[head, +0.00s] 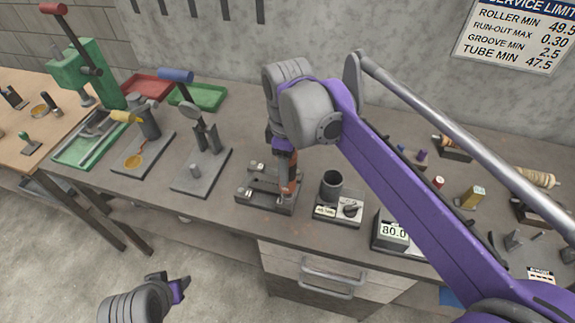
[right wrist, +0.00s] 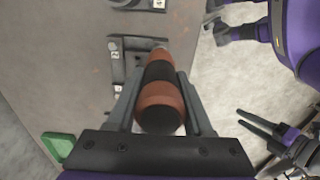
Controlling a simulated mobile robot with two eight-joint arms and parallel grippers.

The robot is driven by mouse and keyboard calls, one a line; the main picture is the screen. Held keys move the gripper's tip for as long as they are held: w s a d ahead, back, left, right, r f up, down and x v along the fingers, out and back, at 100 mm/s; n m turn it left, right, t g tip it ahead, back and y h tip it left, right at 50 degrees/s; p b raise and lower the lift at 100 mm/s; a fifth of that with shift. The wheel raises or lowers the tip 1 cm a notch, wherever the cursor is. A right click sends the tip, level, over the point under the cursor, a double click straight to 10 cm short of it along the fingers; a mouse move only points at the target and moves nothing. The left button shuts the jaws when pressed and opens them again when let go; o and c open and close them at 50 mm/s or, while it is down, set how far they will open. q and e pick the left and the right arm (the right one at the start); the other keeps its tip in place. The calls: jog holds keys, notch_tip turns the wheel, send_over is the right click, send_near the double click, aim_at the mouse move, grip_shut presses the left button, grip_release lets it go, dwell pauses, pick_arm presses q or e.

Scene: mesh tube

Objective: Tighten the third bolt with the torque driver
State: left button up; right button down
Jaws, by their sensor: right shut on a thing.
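My right gripper (head: 285,150) is shut on the torque driver (head: 291,184), which has an orange-brown and black handle. In the right wrist view the driver (right wrist: 160,85) lies between the two fingers of the right gripper (right wrist: 162,90). The driver's far end is over the dark bolt fixture (head: 262,200), at its right side. The fixture (right wrist: 120,68) shows small number tags in the wrist view. The bolt under the driver is hidden, so contact cannot be told. My left gripper (head: 180,288) is in front of the bench, empty, its fingers (right wrist: 262,132) apart in the wrist view.
A lever press (head: 202,150) stands left, with a green tray (head: 200,97) behind. My right arm spans the bench's right half.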

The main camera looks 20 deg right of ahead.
pick_arm(q)
jog(key=shift+s+f, duration=0.1)
jog(key=shift+f, duration=0.25)
pick_arm(e)
jog(key=shift+f, duration=0.5)
pick_arm(q)
jog(key=shift+r, duration=0.15)
dwell(0.3)
jog(key=shift+r, duration=0.1)
pick_arm(e)
jog(key=shift+f, duration=0.35)
dwell(0.9)
pick_arm(q)
jog(key=shift+r, duration=0.2)
pick_arm(e)
jog(key=shift+r, duration=0.15)
jog(key=shift+r+p, duration=1.65)
jog(key=shift+r, duration=1.35)
pick_arm(q)
jog(key=shift+t, duration=0.3)
jog(key=r, duration=0.1)
jog(key=w+r, duration=0.1)
jog(key=r, duration=0.1)
jog(key=w+r, duration=0.1)
jog(key=shift+w+r, duration=0.2)
jog(key=shift+r, duration=0.1)
jog(key=shift+s, duration=0.1)
pick_arm(e)
jog(key=shift+d, duration=0.15)
